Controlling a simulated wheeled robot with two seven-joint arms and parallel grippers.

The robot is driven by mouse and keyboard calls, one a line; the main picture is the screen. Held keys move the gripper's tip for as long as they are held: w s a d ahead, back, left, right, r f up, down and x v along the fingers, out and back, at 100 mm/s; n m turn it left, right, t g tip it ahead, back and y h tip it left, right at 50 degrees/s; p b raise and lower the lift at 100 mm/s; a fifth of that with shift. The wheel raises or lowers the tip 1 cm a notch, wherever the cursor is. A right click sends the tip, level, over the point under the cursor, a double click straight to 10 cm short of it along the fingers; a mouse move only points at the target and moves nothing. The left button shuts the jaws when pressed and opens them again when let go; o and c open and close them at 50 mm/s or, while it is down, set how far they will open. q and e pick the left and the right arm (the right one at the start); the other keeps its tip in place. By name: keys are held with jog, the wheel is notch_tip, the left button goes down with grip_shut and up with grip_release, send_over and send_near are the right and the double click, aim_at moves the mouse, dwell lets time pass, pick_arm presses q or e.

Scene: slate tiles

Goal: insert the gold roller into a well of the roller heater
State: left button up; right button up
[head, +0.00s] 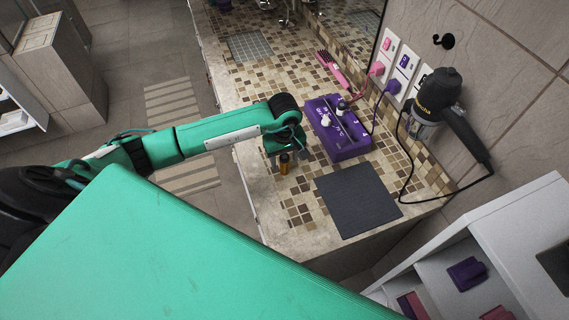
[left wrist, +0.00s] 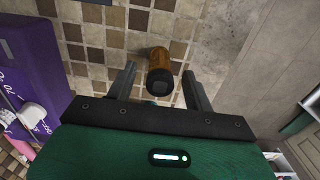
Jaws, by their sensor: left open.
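The gold roller (head: 284,163) stands upright on the tiled counter, near its front edge. In the left wrist view the gold roller (left wrist: 159,66) shows a dark end and lies between and just beyond the two fingers. My left gripper (head: 285,154) is above the roller. In the left wrist view the left gripper (left wrist: 163,82) is open, with a finger on each side of the roller and gaps visible. The purple roller heater (head: 345,143) sits on the counter to the right, with white and dark pieces on top. It also shows at the left of the left wrist view (left wrist: 38,60). My right gripper is not seen.
A dark grey mat (head: 357,198) lies in front of the heater. A pink brush-like tool (head: 332,69) lies behind it. A hair dryer (head: 435,97) hangs on the wall, its cord looping over the counter. A grey tiled mat (head: 249,46) lies far back.

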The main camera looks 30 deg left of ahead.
pick_arm(q)
jog(key=c, duration=1.1)
